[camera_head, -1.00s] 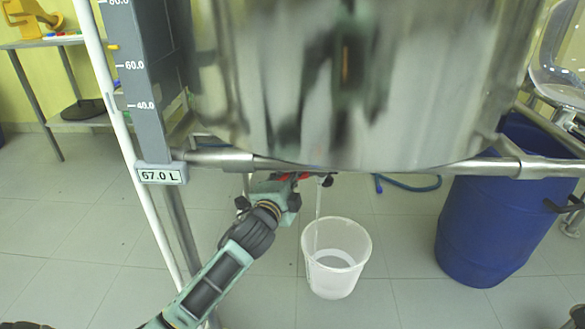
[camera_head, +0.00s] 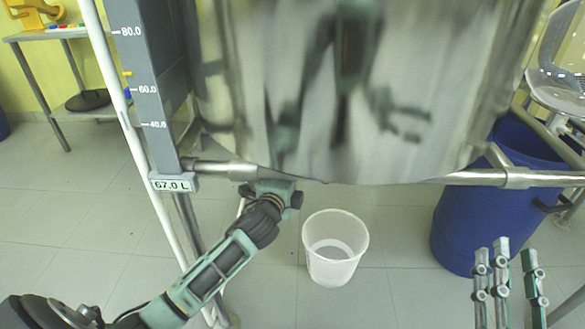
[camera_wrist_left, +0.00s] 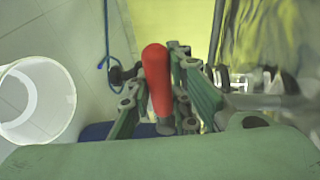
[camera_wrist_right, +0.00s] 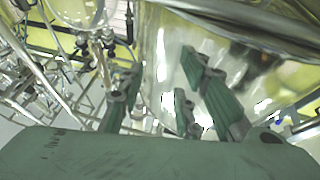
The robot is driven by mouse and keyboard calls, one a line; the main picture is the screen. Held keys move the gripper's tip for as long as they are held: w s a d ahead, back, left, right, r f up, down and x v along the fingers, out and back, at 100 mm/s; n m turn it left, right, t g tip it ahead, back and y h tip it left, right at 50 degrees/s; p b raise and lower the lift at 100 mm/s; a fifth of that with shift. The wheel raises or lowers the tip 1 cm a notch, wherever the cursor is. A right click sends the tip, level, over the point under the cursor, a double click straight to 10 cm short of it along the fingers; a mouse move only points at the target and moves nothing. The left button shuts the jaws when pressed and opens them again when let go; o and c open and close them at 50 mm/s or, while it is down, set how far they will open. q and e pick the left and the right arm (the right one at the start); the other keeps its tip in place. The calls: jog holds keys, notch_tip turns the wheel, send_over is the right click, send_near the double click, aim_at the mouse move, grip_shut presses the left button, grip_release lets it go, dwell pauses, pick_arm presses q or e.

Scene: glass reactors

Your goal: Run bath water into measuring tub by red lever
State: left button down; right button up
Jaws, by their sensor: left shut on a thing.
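The bath is a big shiny metal vessel (camera_head: 350,120) across the top of the head view. The measuring tub (camera_head: 335,265), a white bucket, stands on the floor below it with some pale liquid at the bottom; it also shows in the left wrist view (camera_wrist_left: 35,100). My left gripper (camera_head: 285,190) is under the vessel's rim. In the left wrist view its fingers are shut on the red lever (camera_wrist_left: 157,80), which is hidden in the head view. My right gripper (camera_head: 515,275) is open and empty at the lower right. The outlet is hidden.
A blue barrel (camera_head: 460,225) stands right of the tub. Floor around the tub is clear.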

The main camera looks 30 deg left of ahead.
pick_arm(q)
jog(key=shift+f, duration=0.2)
pick_arm(e)
jog(key=shift+w+d+f+g+h, duration=0.1)
jog(key=shift+w+f+g+h, duration=0.15)
jog(key=shift+f+g, duration=0.45)
jog(key=shift+w+f+g+h, duration=0.15)
jog(key=shift+w+f+g, duration=0.15)
jog(key=shift+f, duration=0.7)
pick_arm(q)
jog(key=c, duration=1.6)
grip_release()
jog(key=shift+d+r, duration=0.1)
jog(key=shift+r, duration=0.1)
jog(key=v, duration=1.2)
